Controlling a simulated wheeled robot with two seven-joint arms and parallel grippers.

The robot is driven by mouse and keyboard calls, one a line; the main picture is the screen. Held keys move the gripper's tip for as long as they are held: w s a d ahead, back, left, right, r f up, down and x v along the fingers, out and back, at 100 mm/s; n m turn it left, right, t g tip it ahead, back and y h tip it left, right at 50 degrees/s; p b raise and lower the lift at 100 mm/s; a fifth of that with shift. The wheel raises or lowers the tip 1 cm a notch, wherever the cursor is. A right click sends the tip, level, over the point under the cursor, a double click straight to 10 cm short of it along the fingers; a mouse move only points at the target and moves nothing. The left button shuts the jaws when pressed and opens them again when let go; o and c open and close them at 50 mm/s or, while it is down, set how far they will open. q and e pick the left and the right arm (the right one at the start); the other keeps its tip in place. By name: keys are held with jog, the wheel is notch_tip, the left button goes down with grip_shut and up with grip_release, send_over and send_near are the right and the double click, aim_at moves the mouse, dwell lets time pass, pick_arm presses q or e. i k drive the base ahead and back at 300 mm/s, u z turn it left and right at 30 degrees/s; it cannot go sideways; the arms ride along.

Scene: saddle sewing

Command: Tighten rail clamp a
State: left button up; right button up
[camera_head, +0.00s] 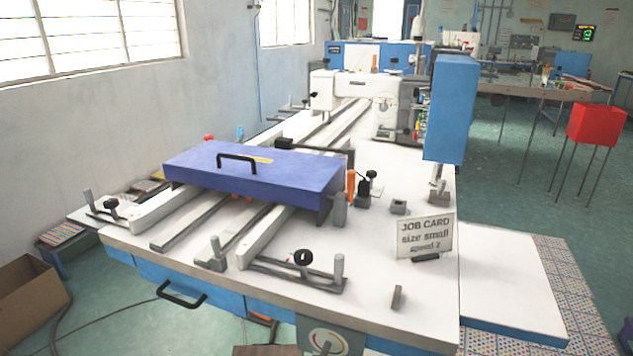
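Two rail clamps with black knobs show at the near ends of the long rails. The nearer clamp (297,270) is a grey bar with upright posts and a round black knob (303,257). The other clamp (104,208) is at the left edge of the table, with a black knob on it. I see no readable letter on either, so I cannot tell which one is a. How tight the knobs are cannot be seen. Neither of my grippers is in view.
A blue cover with a black handle (255,171) spans the rails (272,229). A sewing machine (345,92) stands behind it. A job card (425,237) reading "size small, speed 2" and a small grey block (398,297) are at the right. The front right of the white table is mostly clear.

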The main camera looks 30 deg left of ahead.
aim_at(303, 258)
jog(key=u, duration=0.7)
